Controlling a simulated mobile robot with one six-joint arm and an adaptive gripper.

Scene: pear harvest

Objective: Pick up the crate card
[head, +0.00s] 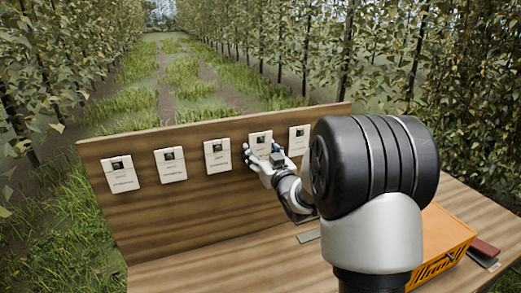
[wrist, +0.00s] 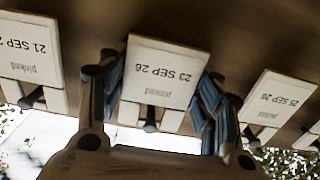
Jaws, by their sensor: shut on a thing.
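Several white crate cards hang in a row on an upright wooden board (head: 190,215). My gripper (head: 262,154) is at the fourth card from the left (head: 260,137). In the wrist view, where the print is upside down, my gripper (wrist: 161,95) has its blue-padded fingers on both side edges of the card reading "23 SEP 26" (wrist: 160,68). It is shut on that card, which still appears close to the board. The "21 SEP 26" card (wrist: 30,50) is to its left there, and the "25 SEP 26" card (wrist: 279,98) to its right.
The board stands on a wooden table (head: 200,268). An orange crate (head: 447,240) is at the right, partly hidden by my arm. A dark red object (head: 485,247) lies beyond it. A flat grey piece (head: 308,236) lies on the table. Tree rows stand behind.

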